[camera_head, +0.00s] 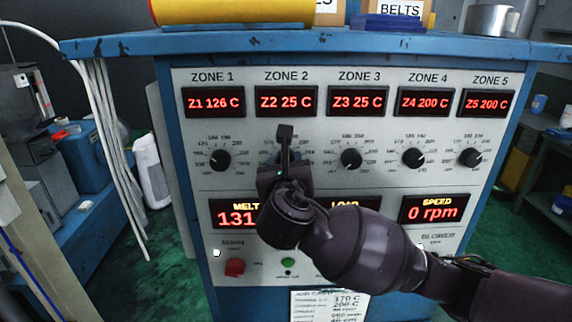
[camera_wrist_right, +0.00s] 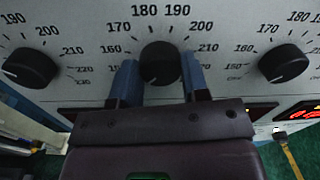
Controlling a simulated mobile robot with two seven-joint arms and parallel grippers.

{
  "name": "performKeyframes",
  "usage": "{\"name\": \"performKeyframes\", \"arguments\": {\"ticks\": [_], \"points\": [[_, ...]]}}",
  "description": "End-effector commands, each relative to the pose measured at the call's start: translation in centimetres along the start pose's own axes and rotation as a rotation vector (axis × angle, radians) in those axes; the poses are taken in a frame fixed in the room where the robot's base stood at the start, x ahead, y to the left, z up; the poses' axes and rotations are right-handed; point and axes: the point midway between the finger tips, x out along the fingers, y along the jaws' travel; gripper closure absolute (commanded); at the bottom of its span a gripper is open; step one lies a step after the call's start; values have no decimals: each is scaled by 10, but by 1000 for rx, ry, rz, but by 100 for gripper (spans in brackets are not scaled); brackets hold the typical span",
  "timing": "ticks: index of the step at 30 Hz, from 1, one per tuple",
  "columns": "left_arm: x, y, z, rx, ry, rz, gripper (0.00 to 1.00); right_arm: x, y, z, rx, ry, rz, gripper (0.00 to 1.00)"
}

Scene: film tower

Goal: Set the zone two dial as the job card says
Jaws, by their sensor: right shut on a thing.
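The zone two dial (camera_wrist_right: 161,62) is a black round knob on a pale panel in the right wrist view, its scale running from about 160 to 210. My right gripper (camera_wrist_right: 160,78) has a blue finger on each side of it and is shut on it. In the head view my right gripper (camera_head: 284,165) covers this dial. The zone two display (camera_head: 286,101) above reads Z2 25 C. The job card (camera_head: 328,303) hangs low on the panel; 170 C and 200 C show on it, but the rest is too small or cut off. The dial's pointer is unclear. My left gripper is not in view.
Neighbouring dials stand close on both sides: the zone one dial (camera_head: 220,159) and the zone three dial (camera_head: 351,159). A red button (camera_head: 234,267) and a green button (camera_head: 288,262) sit below. My right arm crosses the lower panel and partly hides displays.

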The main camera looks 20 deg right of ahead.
Motion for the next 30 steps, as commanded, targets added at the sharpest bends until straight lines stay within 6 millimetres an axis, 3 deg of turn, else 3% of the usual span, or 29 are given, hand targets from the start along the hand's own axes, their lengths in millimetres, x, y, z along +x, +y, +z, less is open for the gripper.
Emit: {"name": "performKeyframes", "arguments": {"ticks": [11, 30], "points": [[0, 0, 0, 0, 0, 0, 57, 0, 0, 0, 131, 7, 1, 82], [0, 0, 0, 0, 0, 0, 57, 0, -1, 0, 718, 29, 5, 82]]}}
